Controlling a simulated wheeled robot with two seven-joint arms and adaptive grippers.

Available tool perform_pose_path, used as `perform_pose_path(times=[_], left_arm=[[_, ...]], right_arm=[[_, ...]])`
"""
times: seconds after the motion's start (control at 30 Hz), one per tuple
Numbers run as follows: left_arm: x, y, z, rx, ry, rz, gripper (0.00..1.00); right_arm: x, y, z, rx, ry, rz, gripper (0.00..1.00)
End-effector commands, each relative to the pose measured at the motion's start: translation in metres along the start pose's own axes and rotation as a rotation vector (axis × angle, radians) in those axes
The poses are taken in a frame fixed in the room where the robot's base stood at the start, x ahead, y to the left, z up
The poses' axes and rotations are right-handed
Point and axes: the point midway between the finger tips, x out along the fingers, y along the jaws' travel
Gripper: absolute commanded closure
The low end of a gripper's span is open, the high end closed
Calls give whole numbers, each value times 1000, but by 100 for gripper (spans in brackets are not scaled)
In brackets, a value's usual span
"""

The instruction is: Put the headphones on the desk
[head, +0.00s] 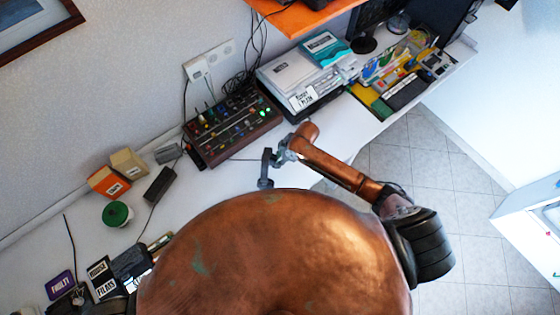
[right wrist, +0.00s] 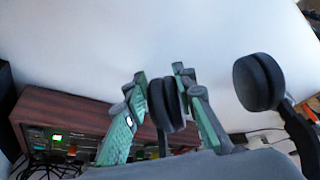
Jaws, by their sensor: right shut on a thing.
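The headphones (head: 266,170) are dark grey with black pads. In the head view they show small, above the white desk (head: 205,190). In the right wrist view one ear cup (right wrist: 166,104) is between the green-grey fingers of my right gripper (right wrist: 161,84), which is shut on it. The other ear cup (right wrist: 258,82) and part of the band stick out to the right. In the head view my right gripper (head: 284,153) is over the desk's front part. Whether the headphones touch the desk I cannot tell.
A wooden-sided mixer (head: 236,128) stands behind the gripper. A printer-like device (head: 300,80) and a full organiser tray (head: 400,75) are further right. Small boxes (head: 110,181) and a green spool (head: 117,214) are left.

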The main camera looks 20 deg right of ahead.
Motion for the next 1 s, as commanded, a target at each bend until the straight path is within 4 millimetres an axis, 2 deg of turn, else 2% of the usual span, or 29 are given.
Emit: perform_pose_path(times=[0.1, 0.3, 0.5, 0.9, 0.93, 1.0], left_arm=[[1, 0, 0, 0, 1, 0, 60], [1, 0, -2, 0, 3, 0, 60], [-2, 0, -2, 0, 3, 0, 60], [-1, 0, -2, 0, 4, 0, 60], [0, 0, -2, 0, 4, 0, 60], [-1, 0, -2, 0, 4, 0, 60]], right_arm=[[11, 12, 8, 1, 0, 2, 100], [21, 22, 15, 2, 0, 2, 100], [45, 21, 25, 1, 0, 1, 100], [51, 21, 28, 0, 0, 2, 100], [52, 21, 28, 0, -1, 2, 75], [51, 21, 28, 0, 0, 2, 70]])
